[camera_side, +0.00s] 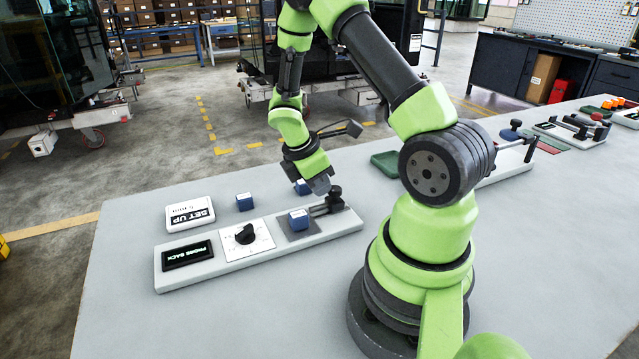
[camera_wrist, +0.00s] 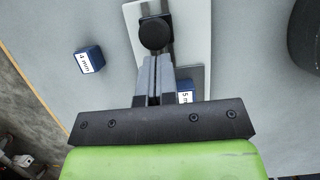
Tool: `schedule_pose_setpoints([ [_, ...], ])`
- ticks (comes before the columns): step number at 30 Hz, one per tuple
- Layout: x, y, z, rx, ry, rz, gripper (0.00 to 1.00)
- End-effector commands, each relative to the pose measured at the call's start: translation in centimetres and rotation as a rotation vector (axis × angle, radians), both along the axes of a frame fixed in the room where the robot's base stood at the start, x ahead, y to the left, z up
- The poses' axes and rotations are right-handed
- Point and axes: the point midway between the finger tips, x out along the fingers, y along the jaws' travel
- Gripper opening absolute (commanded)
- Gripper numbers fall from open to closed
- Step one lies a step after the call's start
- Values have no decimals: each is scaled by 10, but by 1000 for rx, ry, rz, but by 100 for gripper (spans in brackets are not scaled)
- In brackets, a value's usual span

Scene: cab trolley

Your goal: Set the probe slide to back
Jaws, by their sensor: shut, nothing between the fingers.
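The probe slide is a dark rail (camera_side: 322,209) with a black knob (camera_side: 335,193) at the right end of a pale panel (camera_side: 225,262). In the wrist view the round knob (camera_wrist: 155,33) stands just beyond my fingertips. My gripper (camera_side: 322,186) is shut and empty, pointing down close beside the knob; I cannot tell whether it touches. The wrist view shows its fingers together (camera_wrist: 154,72). A blue block (camera_side: 298,220) sits on the dark plate by the rail, partly hidden in the wrist view. A display (camera_side: 187,255) on the panel reads "PROBE BACK".
The panel also carries a black dial (camera_side: 245,234). A "SET UP" sign (camera_side: 190,214) and a blue block (camera_side: 244,201) lie behind it, with another blue block (camera_side: 301,187) near my gripper. A green tray (camera_side: 386,164) lies farther back. The front left table is clear.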

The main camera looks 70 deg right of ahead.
Motion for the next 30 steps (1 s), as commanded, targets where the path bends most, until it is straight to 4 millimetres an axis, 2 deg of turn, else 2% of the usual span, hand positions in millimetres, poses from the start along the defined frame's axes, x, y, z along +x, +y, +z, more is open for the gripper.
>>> schedule_pose_setpoints([
  [4,-2,-2,0,0,0,-1,0],
  [10,-16,-16,0,0,1,-4,0],
  [19,-15,-15,0,-1,1,0,0],
  [23,-9,-9,0,-2,1,4,0],
  [28,15,14,0,-1,-1,8,0],
  [30,20,17,18,-7,-8,1,0],
])
